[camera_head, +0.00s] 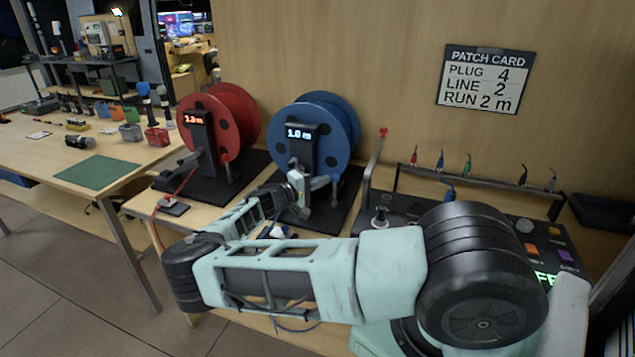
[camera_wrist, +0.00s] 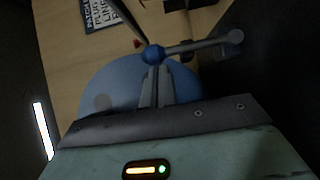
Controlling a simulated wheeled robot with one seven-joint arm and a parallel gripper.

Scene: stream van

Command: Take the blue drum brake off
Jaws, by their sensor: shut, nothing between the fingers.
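The blue drum (camera_head: 315,122) stands on a dark base against the wooden wall, with a grey post and a lit display reading 1.0 m. It fills much of the wrist view (camera_wrist: 100,85). In the wrist view a grey lever (camera_wrist: 195,46) carries a blue ball knob (camera_wrist: 153,55) at its left end. My gripper (camera_head: 300,182) is in front of the drum's post. Its fingers (camera_wrist: 155,72) are closed together, with tips right at the knob's lower side. I cannot tell whether they touch it. My arm and gripper hide part of the drum's base.
The red drum (camera_head: 215,122) stands to the left, its display lit. At the right, a console with a rack of coloured plugs (camera_head: 452,172) and a red-tipped post (camera_head: 382,134) sits under the patch card (camera_head: 485,78). A cluttered table with a green mat (camera_head: 97,171) is far left.

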